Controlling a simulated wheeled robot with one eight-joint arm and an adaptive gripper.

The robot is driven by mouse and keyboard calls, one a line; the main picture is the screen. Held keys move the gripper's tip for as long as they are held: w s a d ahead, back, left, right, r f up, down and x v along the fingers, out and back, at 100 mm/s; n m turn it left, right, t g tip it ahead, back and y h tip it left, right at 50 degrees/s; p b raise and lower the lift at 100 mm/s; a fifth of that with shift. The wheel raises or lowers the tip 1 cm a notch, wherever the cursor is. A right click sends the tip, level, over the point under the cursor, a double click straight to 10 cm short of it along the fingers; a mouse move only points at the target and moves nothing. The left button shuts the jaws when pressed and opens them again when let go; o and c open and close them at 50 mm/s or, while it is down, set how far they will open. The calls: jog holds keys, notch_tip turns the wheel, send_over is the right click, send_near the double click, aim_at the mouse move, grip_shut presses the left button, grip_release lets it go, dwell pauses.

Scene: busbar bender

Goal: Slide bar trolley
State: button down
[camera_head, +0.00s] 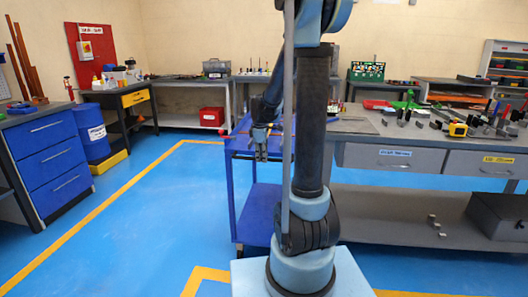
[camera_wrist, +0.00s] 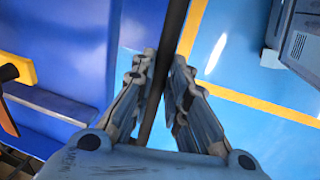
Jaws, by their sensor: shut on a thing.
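The blue trolley (camera_head: 260,205) stands left of centre in the head view, with an upper tray and a lower shelf. My arm hides its right part. My gripper (camera_head: 262,155) hangs at the trolley's near upper edge. In the wrist view my gripper (camera_wrist: 163,75) is shut on a dark bar (camera_wrist: 176,25), which passes between its fingers and looks like the trolley's handle. Blue panels (camera_wrist: 60,40) fill the left of the wrist view and appear to be part of the trolley.
A grey workbench (camera_head: 400,138) with drawers and tools stands close on the right. A blue drawer cabinet (camera_head: 48,150) stands at the left, near a blue barrel (camera_head: 92,133). Blue floor with yellow lines (camera_head: 95,225) is clear between cabinet and trolley.

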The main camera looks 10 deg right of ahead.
jog(key=s+a, duration=0.2)
jog(key=s, duration=0.5)
jog(key=s+a, duration=0.2)
jog(key=s, duration=0.5)
jog(key=shift+s+a, duration=0.25)
jog(key=shift+a, duration=0.1)
jog(key=c, duration=1.6)
grip_release()
jog(key=shift+o, duration=0.2)
jog(key=shift+r, duration=0.1)
notch_tip(320, 180, up, 12)
jog(key=s, duration=0.2)
jog(key=shift+a+f, duration=0.2)
jog(key=shift+a, duration=0.2)
jog(key=s+d+f+m, duration=0.4)
jog(key=s+f+m, duration=0.2)
jog(key=s+m, duration=0.1)
jog(key=s+d+f+m, duration=0.5)
jog(key=s+f+m, duration=0.2)
jog(key=s, duration=0.2)
jog(key=shift+f+y, duration=0.3)
